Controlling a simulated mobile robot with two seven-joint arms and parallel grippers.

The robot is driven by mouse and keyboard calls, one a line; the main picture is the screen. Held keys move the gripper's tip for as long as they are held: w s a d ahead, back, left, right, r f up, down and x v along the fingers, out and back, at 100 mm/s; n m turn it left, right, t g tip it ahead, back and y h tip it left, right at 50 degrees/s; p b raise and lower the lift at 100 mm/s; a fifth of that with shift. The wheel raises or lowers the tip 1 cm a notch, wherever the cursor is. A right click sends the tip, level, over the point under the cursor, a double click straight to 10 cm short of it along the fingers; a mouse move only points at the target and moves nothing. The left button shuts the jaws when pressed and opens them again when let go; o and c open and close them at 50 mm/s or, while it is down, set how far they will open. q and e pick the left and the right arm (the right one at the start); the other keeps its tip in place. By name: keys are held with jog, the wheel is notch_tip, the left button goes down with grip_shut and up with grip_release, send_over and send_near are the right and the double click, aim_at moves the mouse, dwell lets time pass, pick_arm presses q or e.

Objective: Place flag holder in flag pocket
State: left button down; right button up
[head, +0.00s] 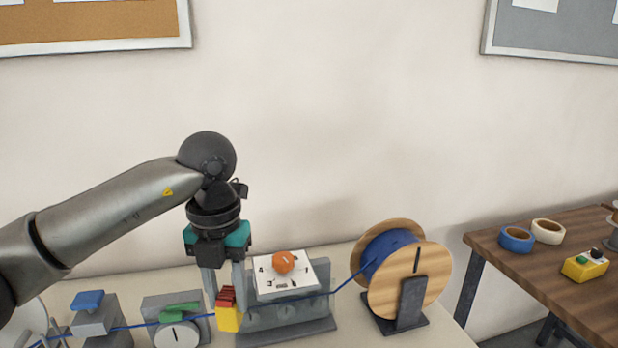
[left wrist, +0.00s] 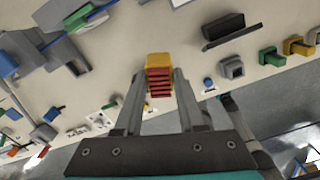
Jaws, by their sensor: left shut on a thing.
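The flag holder, a yellow block with a red ridged top (head: 229,320), is between the fingers of my left gripper (head: 226,302), which is shut on it. It looks upright in the head view, above or in front of the blue web line; I cannot tell if it touches anything below. In the left wrist view the flag holder (left wrist: 159,82) shows red ridges between the fingertips of my left gripper (left wrist: 157,80). I cannot tell for sure which part is the flag pocket; a grey square socket (left wrist: 233,68) shows to the right there. My right gripper is not in view.
A grey stand with a white dial plate and orange knob (head: 283,263) is just right of the gripper. A wooden spool of blue material (head: 410,270) stands further right. Grey stations with a green lever (head: 180,308) and blue top (head: 88,300) are left.

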aim_at(219, 314)
pick_arm(q)
jog(key=m, duration=0.1)
jog(key=s+m, duration=0.1)
jog(key=m, duration=0.3)
jog(key=shift+s+a+f, duration=0.15)
jog(key=shift+a+f, duration=0.1)
jog(key=shift+f, duration=0.15)
jog(key=m, duration=0.3)
jog(key=s+m, duration=0.1)
jog(key=m, duration=0.1)
jog(key=shift+s+a+f, duration=0.1)
jog(key=shift+a+f, duration=0.05)
jog(key=shift+f, duration=0.2)
jog(key=s+f+m, duration=0.1)
jog(key=s+m, duration=0.2)
jog(key=m, duration=0.9)
jog(key=s+a+f+m, duration=0.1)
jog(key=s+m, duration=0.3)
jog(key=m, duration=0.9)
jog(key=shift+s+a+f, duration=0.25)
jog(key=shift+f, duration=0.3)
